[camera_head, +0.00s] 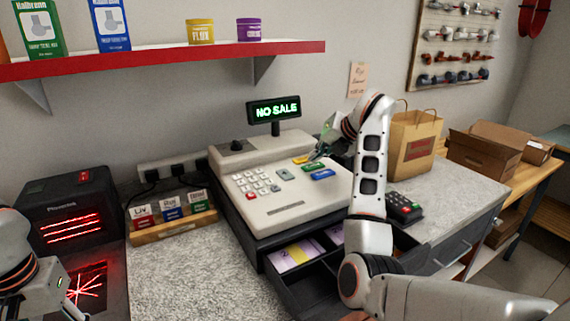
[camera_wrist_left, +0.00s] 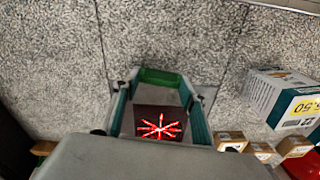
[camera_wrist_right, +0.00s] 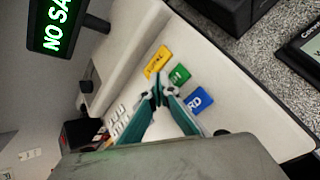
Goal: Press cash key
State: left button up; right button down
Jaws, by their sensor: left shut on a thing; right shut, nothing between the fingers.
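The cash register (camera_head: 290,205) stands on the counter, its display (camera_head: 275,110) reading NO SALE. Its yellow key (camera_wrist_right: 157,61), green key (camera_wrist_right: 180,75) and blue key (camera_wrist_right: 200,102) sit in a row; I cannot tell which is the cash key. My right gripper (camera_head: 316,156) is shut and empty, its tips close over the keys, near the yellow and green ones in the right wrist view (camera_wrist_right: 159,88). Contact cannot be told. My left gripper (camera_wrist_left: 160,100) is at the scanner, shut on a green-edged thing (camera_wrist_left: 162,77) that I cannot identify.
The cash drawer (camera_head: 318,278) is open below the register, with notes inside. A scanner (camera_head: 70,210) with red light stands at the left. A card terminal (camera_head: 403,207) and a paper bag (camera_head: 413,145) are at the right.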

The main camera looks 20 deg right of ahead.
aim_at(315, 166)
jog(key=shift+f, duration=0.1)
jog(key=shift+w, duration=0.1)
